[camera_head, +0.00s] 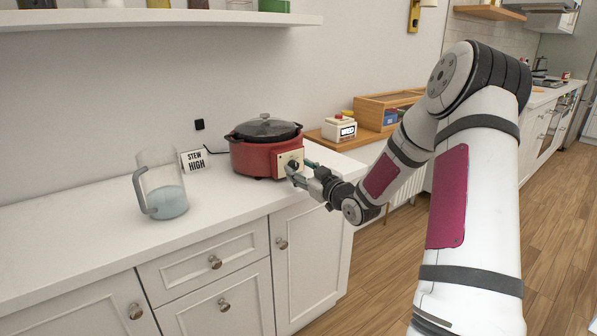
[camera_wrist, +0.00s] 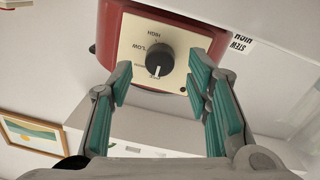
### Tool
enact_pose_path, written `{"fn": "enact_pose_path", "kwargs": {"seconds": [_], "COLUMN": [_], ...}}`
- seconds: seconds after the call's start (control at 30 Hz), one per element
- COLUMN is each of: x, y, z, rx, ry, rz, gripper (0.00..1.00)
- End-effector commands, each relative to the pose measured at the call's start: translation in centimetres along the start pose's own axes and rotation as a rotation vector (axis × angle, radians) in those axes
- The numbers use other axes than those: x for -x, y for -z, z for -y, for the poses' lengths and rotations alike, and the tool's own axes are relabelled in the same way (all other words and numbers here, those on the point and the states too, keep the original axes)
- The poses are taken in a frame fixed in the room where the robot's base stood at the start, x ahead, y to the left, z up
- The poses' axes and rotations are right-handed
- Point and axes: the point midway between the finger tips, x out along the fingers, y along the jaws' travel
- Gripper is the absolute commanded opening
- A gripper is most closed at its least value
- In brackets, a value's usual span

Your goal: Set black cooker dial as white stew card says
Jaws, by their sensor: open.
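The red cooker (camera_head: 254,158) with a dark lid stands on the counter. Its black dial (camera_wrist: 160,60) is on a cream panel (camera_wrist: 190,43), which appears upside down in the wrist view. The dial's white mark points toward the picture's bottom, away from the HIGH label; a LOW label also shows, and another label is too small to read. The white card (camera_head: 196,161) reads STEW HIGH; part of it shows in the wrist view (camera_wrist: 242,43). My gripper (camera_wrist: 161,82) is open and empty in front of the panel. The dial appears between its fingers; contact cannot be told.
A clear jug (camera_head: 163,190) with bluish liquid stands left of the card. A small white box with a red top (camera_head: 339,129) and a wooden organiser (camera_head: 385,109) are right of the cooker. The front counter is clear.

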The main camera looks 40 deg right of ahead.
Motion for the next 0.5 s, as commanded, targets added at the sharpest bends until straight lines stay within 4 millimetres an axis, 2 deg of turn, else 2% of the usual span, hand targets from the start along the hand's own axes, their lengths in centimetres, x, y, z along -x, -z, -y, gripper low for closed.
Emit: {"fn": "enact_pose_path", "kwargs": {"seconds": [0.17, 0.43, 0.47, 0.5], "x": [-1.13, -1.26, -1.26, -1.25], "y": [-0.02, 0.02, 0.02, 0.02], "z": [0.03, 0.01, 0.01, 0.01], "rx": [-0.001, -0.001, -0.001, -0.001], "ry": [0.000, 0.000, 0.000, 0.000], "rz": [0.000, 0.000, 0.000, 0.000], "gripper": [0.45, 0.45, 0.43, 0.34]}}
